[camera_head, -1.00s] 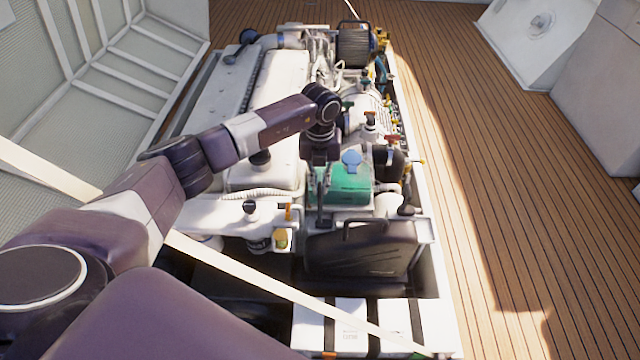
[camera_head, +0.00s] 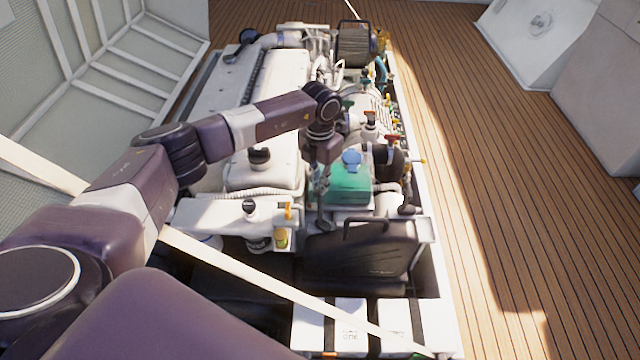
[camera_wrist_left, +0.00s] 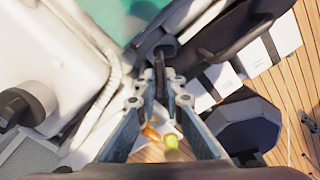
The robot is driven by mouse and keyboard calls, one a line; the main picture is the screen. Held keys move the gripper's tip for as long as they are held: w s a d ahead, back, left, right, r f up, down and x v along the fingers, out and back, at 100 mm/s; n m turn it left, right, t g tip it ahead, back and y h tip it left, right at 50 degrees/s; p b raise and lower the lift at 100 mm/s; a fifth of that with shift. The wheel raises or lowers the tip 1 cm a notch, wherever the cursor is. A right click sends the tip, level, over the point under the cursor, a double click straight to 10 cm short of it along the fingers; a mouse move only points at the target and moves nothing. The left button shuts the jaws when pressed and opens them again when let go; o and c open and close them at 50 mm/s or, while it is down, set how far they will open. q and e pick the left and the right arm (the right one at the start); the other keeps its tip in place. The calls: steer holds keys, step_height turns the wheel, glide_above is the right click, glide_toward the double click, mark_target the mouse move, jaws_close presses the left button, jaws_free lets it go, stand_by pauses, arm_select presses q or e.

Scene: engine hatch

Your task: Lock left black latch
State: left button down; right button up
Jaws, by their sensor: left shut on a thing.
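My left gripper (camera_head: 323,192) reaches down from the wrist beside the green box (camera_head: 349,184) with the blue cap, behind the black case. In the left wrist view the two grey fingers (camera_wrist_left: 162,82) come close together on a slim black piece, which looks like the black latch (camera_wrist_left: 160,62). Its rounded dark end (camera_wrist_left: 165,46) shows beyond the fingertips. In the head view a dark bit (camera_head: 324,224) shows just below the fingertips; its shape and whether it is locked cannot be told. My right gripper is not in view.
The black case (camera_head: 360,250) with a raised handle stands close in front of the gripper. A white bracket with small caps (camera_head: 230,216) lies to the left. The white engine cover (camera_head: 270,105) and pipes fill the space behind. Wooden deck (camera_head: 490,150) is open on the right.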

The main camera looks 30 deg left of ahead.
arm_select(q)
steer(key=m, duration=0.2)
steer(key=shift+m, duration=0.4)
steer(key=m+b, duration=0.1)
steer(key=m, duration=0.1)
steer(key=shift+m, duration=0.4)
steer(key=m, duration=0.3)
steer(key=shift+m+b, duration=0.35)
steer(key=shift+m, duration=0.35)
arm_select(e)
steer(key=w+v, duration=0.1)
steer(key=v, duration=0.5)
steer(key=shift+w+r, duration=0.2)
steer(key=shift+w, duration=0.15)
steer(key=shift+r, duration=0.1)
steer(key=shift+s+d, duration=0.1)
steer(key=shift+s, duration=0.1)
arm_select(q)
steer(key=c, duration=2)
jaws_free()
steer(key=shift+c, duration=0.2)
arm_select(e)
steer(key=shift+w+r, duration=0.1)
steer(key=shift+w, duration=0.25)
